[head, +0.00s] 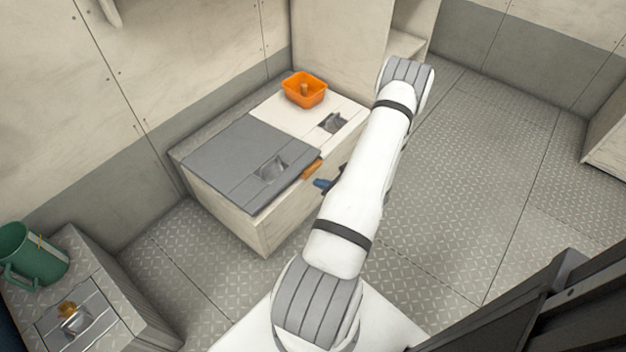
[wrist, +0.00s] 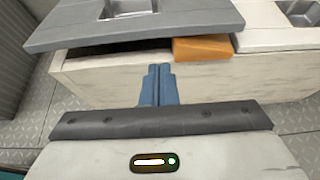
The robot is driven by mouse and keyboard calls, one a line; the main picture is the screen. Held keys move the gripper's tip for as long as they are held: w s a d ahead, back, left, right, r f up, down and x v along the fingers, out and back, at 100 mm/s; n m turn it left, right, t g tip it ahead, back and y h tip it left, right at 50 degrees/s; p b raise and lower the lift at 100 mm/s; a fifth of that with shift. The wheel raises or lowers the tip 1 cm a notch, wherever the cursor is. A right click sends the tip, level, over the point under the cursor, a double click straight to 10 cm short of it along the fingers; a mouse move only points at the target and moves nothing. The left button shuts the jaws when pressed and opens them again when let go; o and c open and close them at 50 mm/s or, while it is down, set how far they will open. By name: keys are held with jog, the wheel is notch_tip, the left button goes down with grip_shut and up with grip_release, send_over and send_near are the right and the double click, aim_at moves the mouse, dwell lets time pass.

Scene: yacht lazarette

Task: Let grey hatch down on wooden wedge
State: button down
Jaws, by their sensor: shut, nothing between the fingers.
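The grey hatch (head: 225,150) covers the left part of the pale locker box; in the wrist view the hatch (wrist: 190,18) is slightly raised, with a dark gap under its front edge. The orange-brown wooden wedge (head: 312,169) sits at the hatch's front right corner. In the wrist view the wedge (wrist: 203,49) is between hatch and box rim, and the hatch edge appears to rest on it. My gripper (head: 322,184) is shut and empty. In the wrist view its blue fingers (wrist: 158,72) are in front of the box, below the hatch edge and left of the wedge.
The white lid (head: 345,108) beside the hatch has a recessed latch and carries an orange bin (head: 304,90). A green jug (head: 32,254) stands on a low locker at lower left. The tread-plate floor (head: 450,180) right of my arm is clear.

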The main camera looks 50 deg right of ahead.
aim_at(297, 171)
jog(key=b+x, duration=0.2)
jog(key=x, duration=0.6)
jog(key=shift+w+f, duration=0.15)
jog(key=shift+w, duration=0.25)
jog(key=shift+a, duration=0.15)
notch_tip(297, 171, up, 4)
jog(key=shift+w+f+p, duration=0.1)
jog(key=shift+f+p, duration=0.1)
jog(key=shift+p, duration=0.6)
jog(key=shift+f, duration=0.1)
